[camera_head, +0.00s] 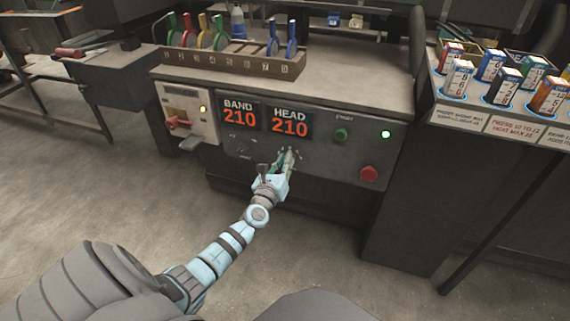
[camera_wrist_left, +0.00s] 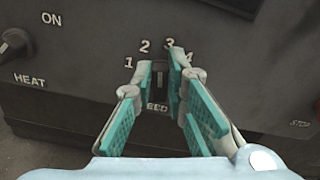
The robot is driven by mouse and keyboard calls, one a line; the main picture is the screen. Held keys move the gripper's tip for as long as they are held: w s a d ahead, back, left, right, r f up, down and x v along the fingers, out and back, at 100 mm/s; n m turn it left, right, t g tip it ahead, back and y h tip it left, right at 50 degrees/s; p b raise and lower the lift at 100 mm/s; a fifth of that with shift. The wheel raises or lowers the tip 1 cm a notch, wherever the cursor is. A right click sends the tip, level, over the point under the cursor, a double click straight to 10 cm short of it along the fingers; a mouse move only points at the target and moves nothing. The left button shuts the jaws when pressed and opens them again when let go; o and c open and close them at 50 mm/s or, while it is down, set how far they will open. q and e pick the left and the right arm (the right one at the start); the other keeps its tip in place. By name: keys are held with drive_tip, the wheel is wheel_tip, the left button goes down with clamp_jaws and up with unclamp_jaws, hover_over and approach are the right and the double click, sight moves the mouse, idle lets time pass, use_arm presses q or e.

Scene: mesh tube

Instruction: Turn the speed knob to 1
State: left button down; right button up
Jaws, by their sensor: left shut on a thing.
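The dark speed knob (camera_wrist_left: 160,84) sits on the machine's front panel in the left wrist view, between the pads of my left gripper (camera_wrist_left: 162,82). The numbers 1, 2, 3 and 4 arc above it, with the 4 partly covered by a finger. The knob's pale mark looks nearly upright, around the gap between 2 and 3. The word below it is partly hidden. In the head view my left gripper (camera_head: 287,160) reaches the lower panel, and its fingers hide the knob there. My left gripper is shut on the knob. My right gripper does not show.
A heat knob (camera_wrist_left: 14,44) lies left of the speed knob. The machine has a display (camera_head: 289,123) reading HEAD 210, a green button (camera_head: 341,134) and a red button (camera_head: 369,174). A tool rack (camera_head: 225,63) stands on top. Open floor lies in front.

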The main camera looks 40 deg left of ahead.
use_arm(q)
drive_tip(key=shift+s+a+f+n+b, duration=0.2)
drive_tip(key=shift+n+b, duration=0.8)
drive_tip(key=shift+n, duration=1.2)
drive_tip(key=shift+w+a+f+n+b, duration=0.2)
drive_tip(key=shift+n+b, duration=0.8)
drive_tip(key=shift+n, duration=1.2)
drive_tip(key=shift+s+a+f+n+b, duration=0.1)
drive_tip(key=shift+s+f+n+b, duration=0.15)
drive_tip(key=shift+n+b, duration=1.35)
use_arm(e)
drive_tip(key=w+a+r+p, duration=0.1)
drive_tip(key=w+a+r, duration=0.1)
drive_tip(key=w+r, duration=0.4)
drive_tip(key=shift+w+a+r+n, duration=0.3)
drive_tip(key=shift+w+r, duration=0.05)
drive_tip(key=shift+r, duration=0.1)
use_arm(q)
drive_tip(key=shift+n, duration=0.6)
drive_tip(key=c, duration=1.6)
unclamp_jaws()
